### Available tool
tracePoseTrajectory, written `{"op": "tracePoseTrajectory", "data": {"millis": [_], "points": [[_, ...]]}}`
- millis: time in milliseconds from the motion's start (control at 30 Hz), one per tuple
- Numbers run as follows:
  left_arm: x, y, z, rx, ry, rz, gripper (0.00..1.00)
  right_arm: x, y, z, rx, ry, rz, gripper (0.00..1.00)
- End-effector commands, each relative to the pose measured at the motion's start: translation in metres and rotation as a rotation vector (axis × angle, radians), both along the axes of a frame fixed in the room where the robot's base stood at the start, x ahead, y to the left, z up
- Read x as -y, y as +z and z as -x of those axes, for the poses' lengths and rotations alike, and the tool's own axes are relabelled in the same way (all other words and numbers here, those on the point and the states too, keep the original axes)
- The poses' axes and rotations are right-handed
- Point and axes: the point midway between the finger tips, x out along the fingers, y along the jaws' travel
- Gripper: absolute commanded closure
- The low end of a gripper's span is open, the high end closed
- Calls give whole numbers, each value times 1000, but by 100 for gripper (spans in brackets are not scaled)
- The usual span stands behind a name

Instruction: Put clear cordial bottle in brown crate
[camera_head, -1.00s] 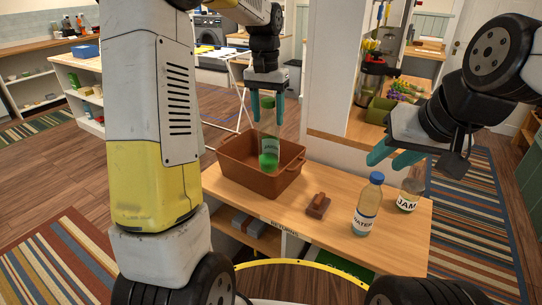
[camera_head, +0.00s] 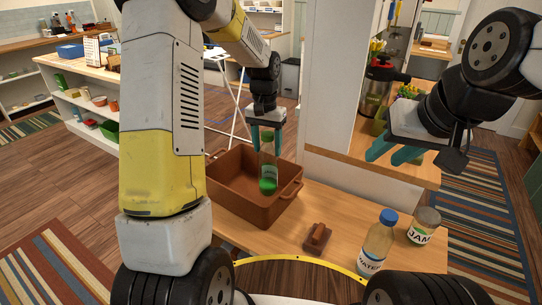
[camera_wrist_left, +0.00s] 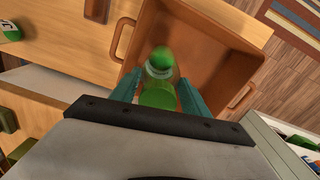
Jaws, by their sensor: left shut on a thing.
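The clear cordial bottle (camera_head: 267,172), with green at its lower end, is held by my left gripper (camera_head: 267,138). In the left wrist view the bottle (camera_wrist_left: 159,82) sits between the two teal fingers of the gripper (camera_wrist_left: 160,90). The brown crate (camera_head: 285,203) stands on the wooden bench, and its inside shows empty in the wrist view (camera_wrist_left: 207,50). The bottle is over the crate opening; whether it touches the crate floor I cannot tell. My right gripper (camera_head: 386,150) has its teal fingers apart and empty, at the right.
A water bottle (camera_head: 378,243) with a blue cap and a jam jar (camera_head: 424,226) stand on the bench (camera_head: 285,232) to the right. A small brown wooden block with a handle (camera_head: 317,237) lies between them and the crate.

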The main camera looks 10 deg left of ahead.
Motion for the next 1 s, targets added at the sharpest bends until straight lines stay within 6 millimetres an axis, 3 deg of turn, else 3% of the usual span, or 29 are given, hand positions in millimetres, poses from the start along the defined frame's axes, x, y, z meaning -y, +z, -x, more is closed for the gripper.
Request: {"op": "tracePoseTrajectory", "data": {"millis": [433, 767, 800, 900, 1000], "points": [[0, -49, 0, 0, 1, 0, 100, 0, 0, 0, 0, 0, 0, 64], [0, -53, 0, 1, 1, 0, 100, 0, 0, 0, 0, 0, 0, 64], [0, -53, 0, 1, 1, 0, 42, 0, 0, 0, 0, 0, 0, 64], [0, -53, 0, 1, 1, 0, 24, 0, 0, 0, 0, 0, 0, 64], [0, -53, 0, 1, 1, 0, 24, 0, 0, 0, 0, 0, 0, 64]]}}
